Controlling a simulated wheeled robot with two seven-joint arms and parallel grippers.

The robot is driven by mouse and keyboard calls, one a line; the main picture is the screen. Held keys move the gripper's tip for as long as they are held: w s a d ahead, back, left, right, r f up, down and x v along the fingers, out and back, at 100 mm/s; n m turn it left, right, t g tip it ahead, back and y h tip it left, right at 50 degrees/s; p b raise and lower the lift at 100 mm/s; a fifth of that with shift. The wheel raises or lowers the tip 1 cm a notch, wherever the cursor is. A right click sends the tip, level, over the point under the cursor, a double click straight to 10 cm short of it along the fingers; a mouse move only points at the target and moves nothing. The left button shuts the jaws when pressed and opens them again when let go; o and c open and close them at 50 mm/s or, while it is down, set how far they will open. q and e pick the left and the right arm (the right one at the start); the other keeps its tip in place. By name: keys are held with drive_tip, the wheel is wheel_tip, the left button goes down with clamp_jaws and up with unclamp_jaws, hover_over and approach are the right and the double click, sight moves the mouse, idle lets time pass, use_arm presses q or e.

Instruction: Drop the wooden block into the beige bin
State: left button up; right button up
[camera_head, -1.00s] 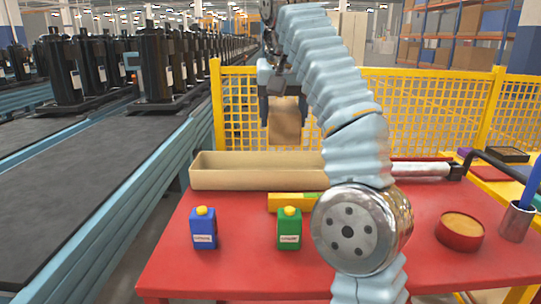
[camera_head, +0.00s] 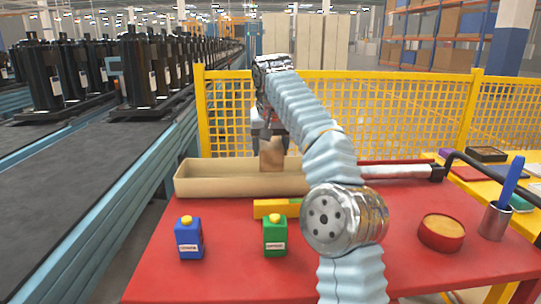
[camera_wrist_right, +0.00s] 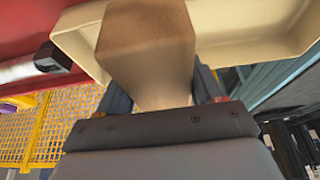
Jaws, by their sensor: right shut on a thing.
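The wooden block (camera_head: 272,153) is brown and hangs upright from my right gripper (camera_head: 268,133), which is shut on it. In the head view its lower end is at the height of the rim of the beige bin (camera_head: 215,184), in front of or over the bin's right half. The bin is a long shallow box at the back of the red table. In the right wrist view the block (camera_wrist_right: 147,45) fills the middle, with the beige bin (camera_wrist_right: 265,48) behind it. The block's upper end is between the fingers. My left gripper is not in view.
A blue bottle (camera_head: 189,238) and a green bottle (camera_head: 275,236) stand at the table's front. A round red container (camera_head: 441,232) and a cup with a blue handle (camera_head: 495,220) are at right. A yellow mesh fence (camera_head: 400,115) stands behind.

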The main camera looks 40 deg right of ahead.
sight(271, 143)
drive_tip(key=shift+s+f, duration=0.1)
drive_tip(key=shift+f, duration=1)
drive_tip(key=shift+f, duration=0.1)
drive_tip(key=shift+f, duration=0.15)
drive_tip(key=o, duration=1.2)
drive_tip(key=shift+a+r, duration=0.1)
drive_tip(key=shift+r, duration=0.45)
drive_tip(key=shift+v, duration=3.45)
drive_tip(key=shift+s+f, duration=0.1)
drive_tip(key=shift+s, duration=0.05)
